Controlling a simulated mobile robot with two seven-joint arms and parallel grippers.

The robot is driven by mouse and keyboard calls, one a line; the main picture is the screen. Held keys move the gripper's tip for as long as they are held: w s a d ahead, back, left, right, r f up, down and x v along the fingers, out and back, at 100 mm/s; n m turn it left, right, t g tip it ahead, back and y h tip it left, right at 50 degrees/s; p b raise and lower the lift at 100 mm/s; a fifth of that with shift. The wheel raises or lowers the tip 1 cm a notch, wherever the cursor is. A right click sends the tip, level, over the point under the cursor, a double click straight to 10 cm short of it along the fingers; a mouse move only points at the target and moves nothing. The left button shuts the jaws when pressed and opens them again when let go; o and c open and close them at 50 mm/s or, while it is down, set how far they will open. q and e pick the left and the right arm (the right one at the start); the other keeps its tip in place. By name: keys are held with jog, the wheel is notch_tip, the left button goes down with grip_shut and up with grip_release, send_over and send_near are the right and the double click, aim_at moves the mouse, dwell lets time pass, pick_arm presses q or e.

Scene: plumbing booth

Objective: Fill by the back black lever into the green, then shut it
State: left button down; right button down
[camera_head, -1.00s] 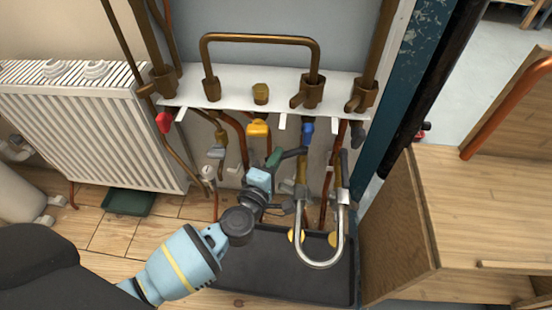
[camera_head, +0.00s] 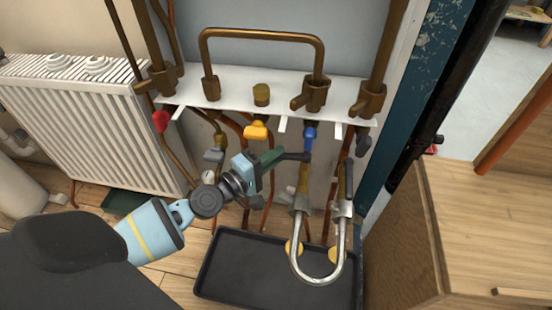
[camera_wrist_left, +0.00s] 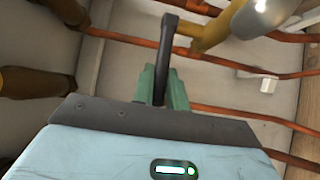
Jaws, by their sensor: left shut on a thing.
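My left gripper (camera_head: 272,158) has green fingers and is shut on the back black lever (camera_head: 295,156), which points sideways from the left leg of the silver filling loop (camera_head: 318,278). In the left wrist view the black lever (camera_wrist_left: 167,40) stands out from between the green fingers (camera_wrist_left: 160,88). The front black lever (camera_head: 348,180) is upright on the loop's right leg, clear of the gripper. A small round gauge (camera_head: 208,177) shows behind my wrist; its dial is too small to read. My right gripper is not in view.
A black tray (camera_head: 225,285) lies on the floor under the loop. A white radiator (camera_head: 90,120) is left, a wooden cabinet (camera_head: 400,235) right. Copper pipes and yellow (camera_head: 257,131), blue (camera_head: 309,138) and red (camera_head: 160,121) handles crowd around the gripper.

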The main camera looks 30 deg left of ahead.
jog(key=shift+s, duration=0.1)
pick_arm(q)
jog(key=c, duration=1.4)
grip_release()
jog(key=shift+c, duration=0.2)
jog(key=shift+o, duration=0.2)
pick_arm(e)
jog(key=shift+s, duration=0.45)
pick_arm(q)
jog(key=shift+s, duration=0.1)
jog(key=b+v, duration=0.1)
jog(key=v, duration=0.6)
jog(key=shift+s, duration=0.3)
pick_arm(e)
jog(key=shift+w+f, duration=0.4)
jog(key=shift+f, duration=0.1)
pick_arm(q)
jog(key=shift+a, duration=0.1)
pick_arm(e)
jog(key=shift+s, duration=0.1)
